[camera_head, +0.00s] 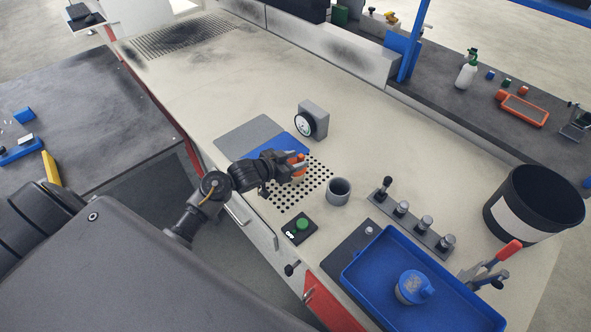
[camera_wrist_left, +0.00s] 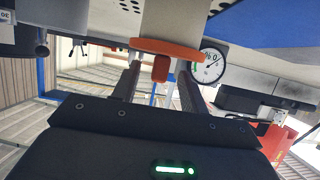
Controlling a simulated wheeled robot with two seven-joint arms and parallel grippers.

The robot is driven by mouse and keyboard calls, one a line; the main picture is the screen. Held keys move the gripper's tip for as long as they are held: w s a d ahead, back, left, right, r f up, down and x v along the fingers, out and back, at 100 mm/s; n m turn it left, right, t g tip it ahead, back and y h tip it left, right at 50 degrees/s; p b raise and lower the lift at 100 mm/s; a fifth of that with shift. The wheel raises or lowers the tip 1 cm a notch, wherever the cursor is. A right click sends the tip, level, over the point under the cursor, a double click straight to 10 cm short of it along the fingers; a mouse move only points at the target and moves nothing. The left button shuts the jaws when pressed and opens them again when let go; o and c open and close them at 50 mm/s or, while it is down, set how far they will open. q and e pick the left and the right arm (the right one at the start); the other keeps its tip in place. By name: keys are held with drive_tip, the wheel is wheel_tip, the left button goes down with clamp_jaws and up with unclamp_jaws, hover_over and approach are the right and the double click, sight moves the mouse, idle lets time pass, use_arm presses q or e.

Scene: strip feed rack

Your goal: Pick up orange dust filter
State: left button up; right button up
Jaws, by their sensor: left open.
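The orange dust filter (camera_head: 299,173) is by the perforated metal area of the bench. In the left wrist view it shows as an orange disc (camera_wrist_left: 166,48) with a small tab, next to a pale cylindrical body. My left gripper (camera_head: 292,160) is at the filter, reaching in from the left. In the left wrist view its two fingers (camera_wrist_left: 158,80) are apart, with the orange tab between them. Whether either finger touches it, I cannot tell. The fingers partly hide the filter in the head view. My right gripper is not in view.
A dial gauge (camera_head: 311,122) stands behind the gripper, a grey cup (camera_head: 338,191) to its right. A green button box (camera_head: 301,227) is in front. A row of levers (camera_head: 411,222), a blue tray (camera_head: 363,281) and a black bin (camera_head: 533,203) fill the right.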

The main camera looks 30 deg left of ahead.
use_arm(q)
drive_tip(key=shift+x, duration=1.05)
clamp_jaws()
drive_tip(key=shift+r, duration=0.1)
drive_tip(key=shift+r, duration=0.55)
drive_tip(key=s+a+r, duration=0.7)
drive_tip(key=s+r, duration=0.4)
drive_tip(key=shift+s+a+r, duration=0.3)
drive_tip(key=shift+s+r, duration=0.1)
